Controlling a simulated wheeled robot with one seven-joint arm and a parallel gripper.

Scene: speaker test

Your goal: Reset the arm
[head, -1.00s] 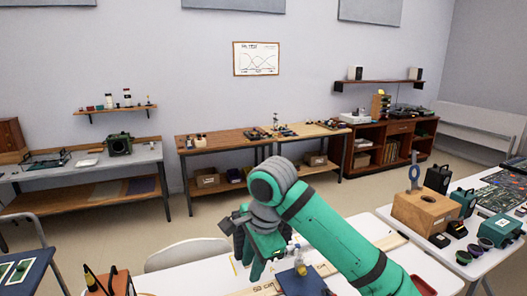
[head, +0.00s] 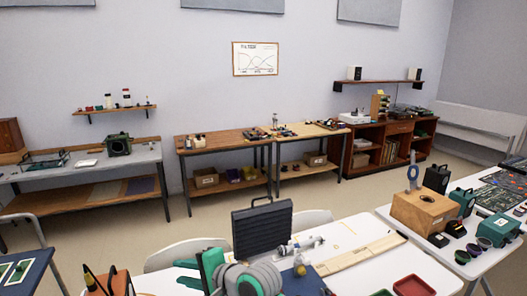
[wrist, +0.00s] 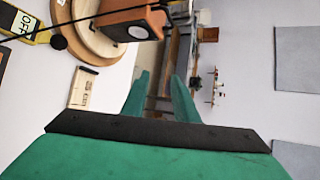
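My gripper (head: 183,273) is low in the head view, at the near edge of the white table (head: 345,233), with its green fingers pointing left. In the wrist view my gripper (wrist: 160,80) shows two green fingers with a gap between them and nothing held. My green and grey arm is folded low at the bottom of the head view, partly cut off by the frame edge.
A dark ribbed case (head: 262,232) with a top handle stands just behind my arm. A wooden strip (head: 355,254) and a red tray (head: 413,287) lie to the right. A brown box with a round dial (wrist: 130,28) is near the fingers in the wrist view.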

